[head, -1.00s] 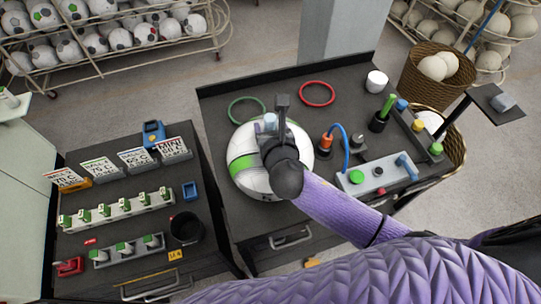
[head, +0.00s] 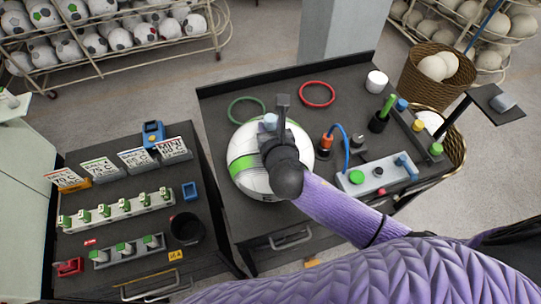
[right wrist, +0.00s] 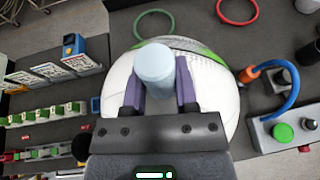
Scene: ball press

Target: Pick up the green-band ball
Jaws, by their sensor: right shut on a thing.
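The green-band ball (head: 243,164), white with a wide green band, is at the left of the dark middle table. My right gripper (head: 271,130) is over the top of the ball and hides part of it. In the right wrist view, its two purple fingers stand on either side of a pale blue cylinder (right wrist: 154,64), shut on it. The cylinder also shows in the head view (head: 270,121). The ball (right wrist: 220,95) lies right behind the fingers. How the cylinder joins the ball is hidden. My left gripper is not in view.
A green ring (head: 247,109) and a red ring (head: 318,94) lie behind the ball. A grey box with buttons (head: 378,174), an orange fitting (head: 326,141) and a blue hose (head: 344,147) stand to its right. A side table with signs (head: 132,158) is at left.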

